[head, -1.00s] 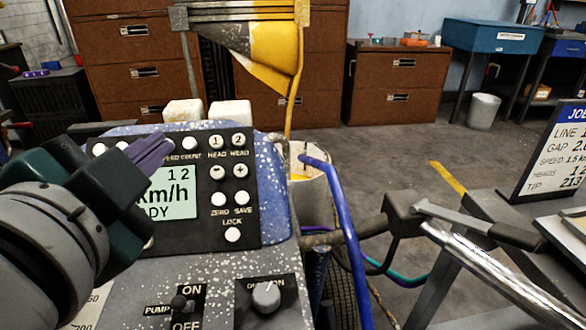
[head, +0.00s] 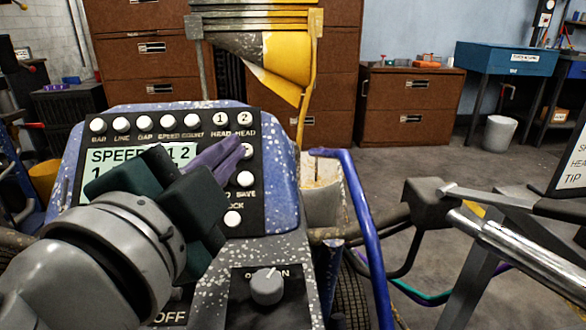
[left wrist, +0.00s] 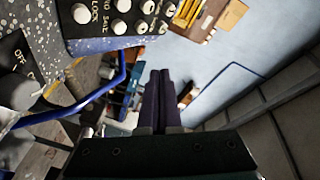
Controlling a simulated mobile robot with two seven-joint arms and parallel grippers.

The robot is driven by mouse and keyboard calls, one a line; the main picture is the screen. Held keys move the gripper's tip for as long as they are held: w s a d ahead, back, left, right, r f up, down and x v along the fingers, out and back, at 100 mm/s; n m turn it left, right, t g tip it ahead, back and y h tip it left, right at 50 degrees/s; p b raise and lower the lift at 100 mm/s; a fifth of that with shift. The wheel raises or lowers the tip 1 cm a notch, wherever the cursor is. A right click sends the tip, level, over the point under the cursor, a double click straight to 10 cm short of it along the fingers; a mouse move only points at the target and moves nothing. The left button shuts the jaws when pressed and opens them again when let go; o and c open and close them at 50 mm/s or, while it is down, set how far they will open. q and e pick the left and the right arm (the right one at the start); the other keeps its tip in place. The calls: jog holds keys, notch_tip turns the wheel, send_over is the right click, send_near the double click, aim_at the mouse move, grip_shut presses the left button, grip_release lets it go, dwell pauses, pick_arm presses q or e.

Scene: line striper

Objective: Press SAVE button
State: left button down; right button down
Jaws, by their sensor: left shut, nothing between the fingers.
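The SAVE button (head: 245,179) is a round white knob on the black keypad (head: 256,215), with its label just below it. My left gripper (head: 236,146) is shut and empty. Its purple fingertips are over the keypad's right side in the head view, just above SAVE and partly covering the button above it. I cannot tell whether they touch anything. The gripper hides the ZERO button and part of the display (head: 110,158). In the left wrist view, the SAVE button (left wrist: 119,27) is at the top, apart from the fingertips (left wrist: 160,75). My right gripper is not in view.
The LOCK button (head: 233,218) is below SAVE, and the HEAD buttons (head: 244,118) are at the top right. A dial (head: 267,286) stands below the keypad. A blue bent tube (head: 365,235) and a chrome handlebar (head: 515,260) stand to the right.

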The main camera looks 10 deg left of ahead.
aim_at(246, 179)
pick_arm(q)
jog(key=w+f+b, duration=0.2)
jog(key=w+a+f+b, duration=0.1)
jog(key=w+f+b, duration=0.1)
jog(key=shift+a+f, duration=0.1)
jog(key=shift+f, duration=0.2)
jog(key=shift+w+a+f+b, duration=0.15)
jog(key=shift+w+f+b, duration=0.35)
jog(key=shift+w, duration=0.15)
dwell(1.4)
jog(key=shift+w+a+f+b, duration=0.1)
jog(key=shift+w+f+b, duration=0.15)
jog(key=shift+w+b, duration=0.05)
jog(key=shift+w+a+f+b, duration=0.1)
jog(key=shift+w+f+b, duration=0.2)
jog(key=shift+f+b, duration=0.1)
dwell(0.7)
jog(key=shift+r, duration=0.15)
jog(key=shift+s+r+p, duration=0.55)
jog(key=shift+s+p, duration=0.05)
jog(key=shift+p, duration=0.15)
